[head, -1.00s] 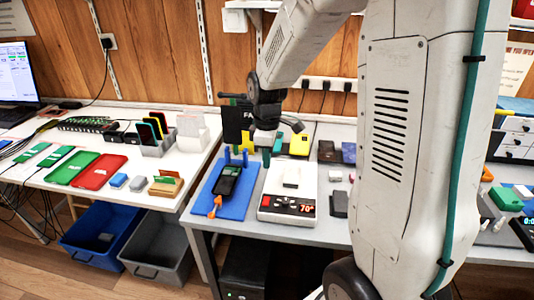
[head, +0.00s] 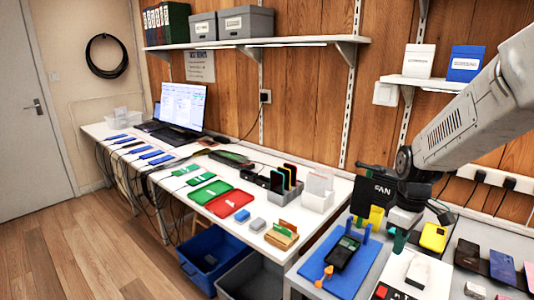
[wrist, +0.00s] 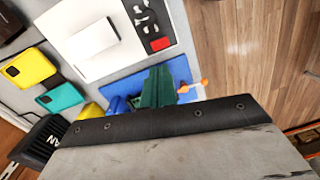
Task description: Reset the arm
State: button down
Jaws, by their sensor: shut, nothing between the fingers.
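The arm comes in from the right edge of the head view. I cannot tell the exact height of the fingertips over the bench.
A white device (head: 402,272) stands right of the mat. A yellow phone (head: 433,237) and several dark phones are farther right. A black FAN box (head: 373,187) stands behind. The left table holds a green tray (head: 210,192), a red tray (head: 229,203) and a laptop (head: 182,107). Floor at left is clear.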

jog(key=s+a+r+m, duration=0.2)
jog(key=s+r, duration=0.2)
jog(key=s, duration=0.3)
jog(key=s+a+r+m+t, duration=0.1)
jog(key=s+a+r+m, duration=0.2)
jog(key=s, duration=0.5)
jog(key=s+a+r+m, duration=0.2)
jog(key=s+a+r, duration=0.1)
jog(key=s+r, duration=0.2)
jog(key=shift+s+a+m+t, duration=0.2)
jog(key=shift+s+m+t, duration=0.15)
jog(key=shift+s, duration=0.9)
jog(key=c, duration=1.3)
grip_release()
jog(key=shift+s+a+r+t, duration=0.1)
jog(key=shift+r+t, duration=0.15)
jog(key=shift+r, duration=0.05)
jog(key=shift+c, duration=0.5)
